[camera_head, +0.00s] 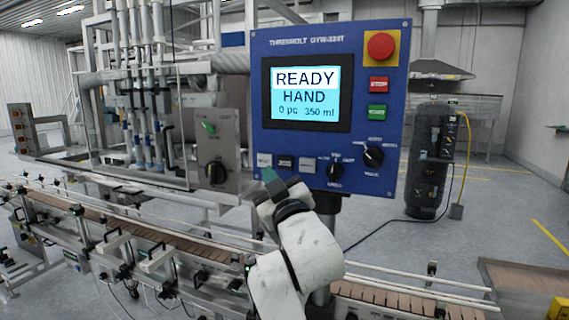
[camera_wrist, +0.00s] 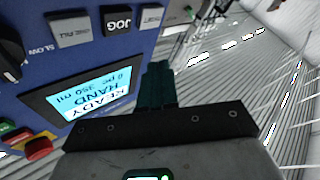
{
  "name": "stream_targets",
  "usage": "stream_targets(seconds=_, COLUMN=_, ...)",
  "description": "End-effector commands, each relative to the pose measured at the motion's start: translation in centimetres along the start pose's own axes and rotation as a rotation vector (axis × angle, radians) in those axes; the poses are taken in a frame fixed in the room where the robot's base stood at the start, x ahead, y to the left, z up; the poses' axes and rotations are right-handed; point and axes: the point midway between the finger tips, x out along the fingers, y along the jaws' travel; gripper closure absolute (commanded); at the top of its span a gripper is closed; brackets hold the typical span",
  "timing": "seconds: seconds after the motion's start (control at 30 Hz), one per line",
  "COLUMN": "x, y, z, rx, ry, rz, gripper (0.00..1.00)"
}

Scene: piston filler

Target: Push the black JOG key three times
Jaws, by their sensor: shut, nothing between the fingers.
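The black JOG key (camera_wrist: 117,20) shows in the wrist view on the blue panel, between two grey keys. In the head view the same black key (camera_head: 286,162) is the middle one of the row under the display. My gripper (camera_head: 269,174) has its teal fingers closed together and empty, just below the left grey key and to the lower left of the JOG key. In the wrist view my gripper (camera_wrist: 157,68) is to the lower right of the JOG key, not overlapping it. The display (camera_head: 305,93) reads READY, HAND, 0 pc, 350 ml.
The left grey key (camera_head: 264,160) and the right grey ONE FILL key (camera_head: 306,164) flank the JOG key. Rotary knobs (camera_head: 335,171) sit to the right. A red emergency button (camera_head: 381,46) is at the top right. A conveyor (camera_head: 180,234) runs below.

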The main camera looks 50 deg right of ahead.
Motion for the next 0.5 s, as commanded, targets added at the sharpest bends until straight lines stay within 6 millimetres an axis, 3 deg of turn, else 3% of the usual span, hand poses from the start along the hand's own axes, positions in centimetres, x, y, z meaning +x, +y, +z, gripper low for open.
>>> stream_targets(seconds=0.3, x=2.9, y=2.1, z=1.9, rx=-0.001, ry=0.001, rz=0.001, gripper=1.00)
stream_targets(seconds=0.5, x=3.8, y=2.8, z=2.6, rx=0.000, ry=0.000, rz=0.001, gripper=1.00)
